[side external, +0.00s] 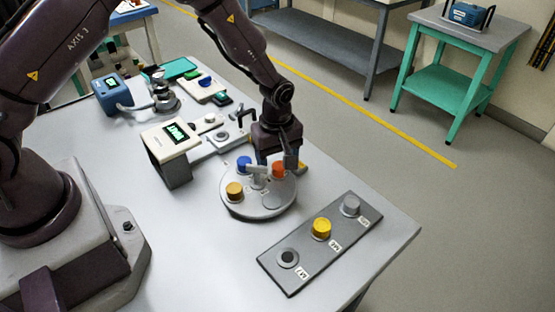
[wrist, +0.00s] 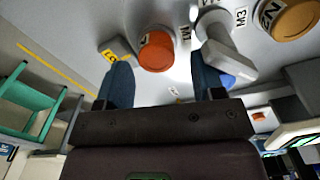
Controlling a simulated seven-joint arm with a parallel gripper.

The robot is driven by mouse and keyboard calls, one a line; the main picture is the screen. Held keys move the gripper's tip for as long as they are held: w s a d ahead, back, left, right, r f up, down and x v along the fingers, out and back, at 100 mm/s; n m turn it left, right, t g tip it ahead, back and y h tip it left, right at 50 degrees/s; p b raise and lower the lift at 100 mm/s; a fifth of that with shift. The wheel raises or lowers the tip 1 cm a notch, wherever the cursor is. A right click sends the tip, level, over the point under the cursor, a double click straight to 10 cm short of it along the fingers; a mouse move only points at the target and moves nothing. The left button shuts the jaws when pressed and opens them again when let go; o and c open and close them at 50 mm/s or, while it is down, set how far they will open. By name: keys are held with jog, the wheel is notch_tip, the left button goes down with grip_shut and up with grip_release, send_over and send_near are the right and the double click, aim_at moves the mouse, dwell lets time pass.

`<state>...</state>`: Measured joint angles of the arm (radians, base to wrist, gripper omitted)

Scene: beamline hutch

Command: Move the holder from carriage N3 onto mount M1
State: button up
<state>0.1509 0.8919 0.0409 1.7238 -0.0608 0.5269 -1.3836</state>
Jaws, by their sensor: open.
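My gripper (side external: 277,153) is open and empty over the far side of a round grey disc (side external: 246,210). In the wrist view its two blue fingers (wrist: 163,72) stand apart, and an orange-topped holder (wrist: 157,52) shows just past and between their tips. The disc also bears a blue holder (side external: 244,163) and a mustard holder (side external: 234,190). A label by the disc's grey central post reads M3 in the wrist view.
A grey post with an arm (side external: 258,177) rises from the disc's middle. A boxy instrument with a green display (side external: 172,140) stands left of it. The table's front and right edges lie beyond the plate.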

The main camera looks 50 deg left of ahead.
notch_tip(320, 180, up, 12)
jog(key=s+a+r+m+t, duration=0.2)
jog(key=s+r+m, duration=0.5)
jog(key=s+r, duration=0.2)
jog(key=s+a+r+m+t, duration=0.3)
jog(key=s+r+m, duration=0.5)
jog(key=s, duration=0.5)
notch_tip(320, 180, up, 2)
jog(key=shift+s+t, duration=0.3)
